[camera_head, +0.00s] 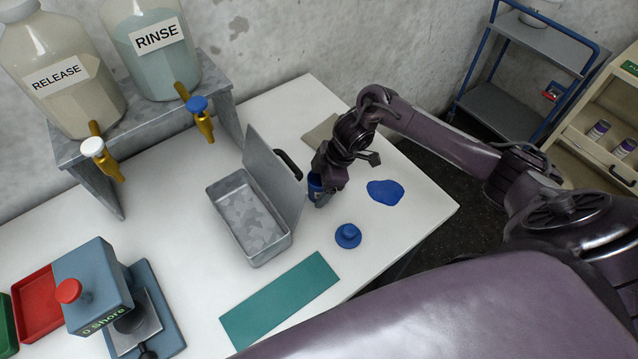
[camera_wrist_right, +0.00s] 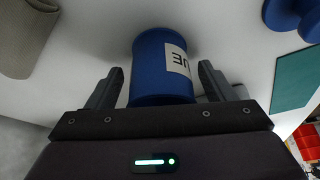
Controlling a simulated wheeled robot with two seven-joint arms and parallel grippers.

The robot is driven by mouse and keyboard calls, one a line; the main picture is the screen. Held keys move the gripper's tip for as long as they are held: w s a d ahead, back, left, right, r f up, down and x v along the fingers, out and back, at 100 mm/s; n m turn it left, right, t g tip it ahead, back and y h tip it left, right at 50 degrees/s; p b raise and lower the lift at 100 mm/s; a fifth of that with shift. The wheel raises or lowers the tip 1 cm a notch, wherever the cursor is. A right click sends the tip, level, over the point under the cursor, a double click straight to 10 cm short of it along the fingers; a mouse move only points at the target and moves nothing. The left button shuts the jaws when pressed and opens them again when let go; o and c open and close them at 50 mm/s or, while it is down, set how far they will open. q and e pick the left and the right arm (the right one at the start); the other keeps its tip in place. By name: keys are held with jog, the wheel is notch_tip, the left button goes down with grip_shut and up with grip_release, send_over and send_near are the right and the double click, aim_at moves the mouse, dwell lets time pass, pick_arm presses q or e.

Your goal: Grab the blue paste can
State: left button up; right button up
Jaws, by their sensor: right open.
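The blue paste can (camera_head: 315,187) stands on the white table, just right of the grey tin's raised lid, and my right gripper partly hides it in the head view. In the right wrist view the blue can (camera_wrist_right: 152,70), with a white label, lies between the two fingers. My right gripper (camera_head: 326,178) is open around the can, with a finger on each side; the wrist view (camera_wrist_right: 160,85) shows a gap beside both fingers. My left gripper is not in view.
An open grey metal box (camera_head: 240,212) stands left of the can. A blue lid with a knob (camera_head: 348,236), a blue patch (camera_head: 385,192) and a green mat (camera_head: 279,300) lie nearby. A grey-beige cloth-like piece (camera_head: 322,131) lies behind.

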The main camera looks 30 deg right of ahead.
jog(key=shift+c, duration=0.5)
jog(key=c, duration=0.9)
jog(key=shift+c, duration=0.8)
jog(key=shift+r, duration=0.2)
